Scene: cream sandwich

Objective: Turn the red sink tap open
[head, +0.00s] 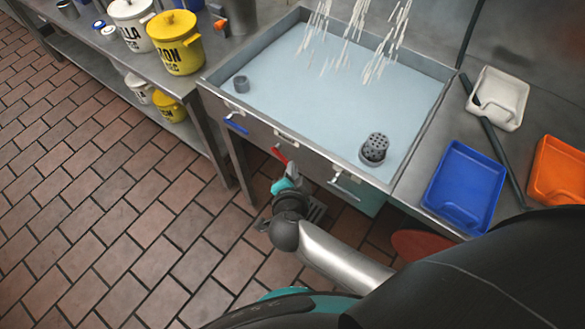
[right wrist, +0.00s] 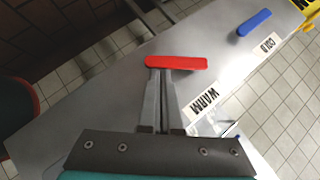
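The red tap handle (head: 280,155) is on the front panel of the sink (head: 207,88). In the right wrist view the red handle (right wrist: 176,62) lies crosswise just beyond my fingertips, beside a WARM label. My right gripper (head: 291,169) is at the sink front, close to the handle. In the right wrist view its fingers (right wrist: 160,74) are nearly together, with no object visible between them. The tips meet the handle's lower edge in the picture; I cannot tell whether they touch it. My left gripper is not in view.
A blue handle (head: 236,124) with a COLD label (right wrist: 268,44) sits left of the red one. The sink holds pale blue water with white streaks above. A blue tray (head: 462,182), white tray (head: 497,97) and orange tray (head: 560,172) lie right. Yellow pot (head: 176,50) stands left.

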